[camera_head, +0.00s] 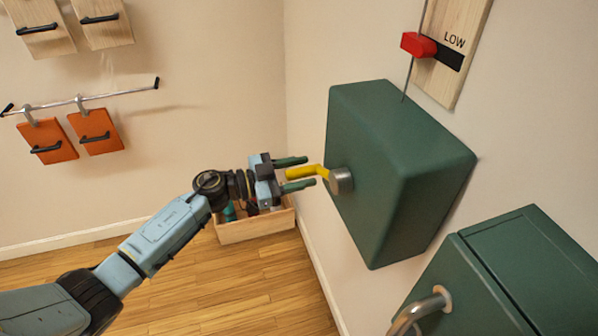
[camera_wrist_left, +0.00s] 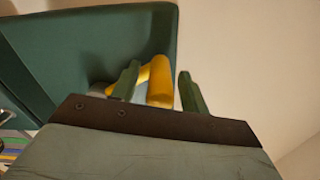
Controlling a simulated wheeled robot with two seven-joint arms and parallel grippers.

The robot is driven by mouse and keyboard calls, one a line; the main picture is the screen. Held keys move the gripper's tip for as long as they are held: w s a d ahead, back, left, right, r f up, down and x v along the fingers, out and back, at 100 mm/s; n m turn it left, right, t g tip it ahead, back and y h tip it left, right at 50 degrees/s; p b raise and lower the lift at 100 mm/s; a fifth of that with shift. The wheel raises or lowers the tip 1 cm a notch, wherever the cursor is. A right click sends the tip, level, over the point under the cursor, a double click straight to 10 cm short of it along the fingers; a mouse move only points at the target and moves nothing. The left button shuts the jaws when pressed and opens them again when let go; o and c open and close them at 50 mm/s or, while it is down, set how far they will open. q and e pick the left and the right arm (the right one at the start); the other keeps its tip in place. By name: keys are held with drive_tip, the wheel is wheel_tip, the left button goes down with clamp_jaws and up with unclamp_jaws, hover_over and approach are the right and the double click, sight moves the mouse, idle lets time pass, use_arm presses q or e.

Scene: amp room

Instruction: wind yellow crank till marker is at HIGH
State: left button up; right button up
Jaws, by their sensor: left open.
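The yellow crank (camera_head: 308,172) sticks out from a round metal hub (camera_head: 341,181) on the side of a green box (camera_head: 401,165) on the wall. My left gripper (camera_head: 303,175) is open, with its two green fingers on either side of the crank's handle. In the left wrist view the yellow handle (camera_wrist_left: 160,82) stands between the open fingers (camera_wrist_left: 162,88); I cannot tell whether either touches it. The red marker (camera_head: 418,45) is beside the LOW label on a wooden board (camera_head: 452,50), above the box. No HIGH label is in view. My right gripper is not in view.
A second green box with a metal handle (camera_head: 420,312) is at the lower right. A wooden crate (camera_head: 255,226) with items stands on the floor behind my gripper. Orange panels (camera_head: 95,130) hang from a rail at the left. The floor at lower middle is clear.

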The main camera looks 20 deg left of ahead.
use_arm(q)
drive_tip(key=shift+c, duration=0.5)
clamp_jaws()
drive_tip(key=shift+w+a+r+m, duration=0.1)
drive_tip(key=shift+r+m, duration=0.2)
drive_tip(key=shift+r, duration=0.05)
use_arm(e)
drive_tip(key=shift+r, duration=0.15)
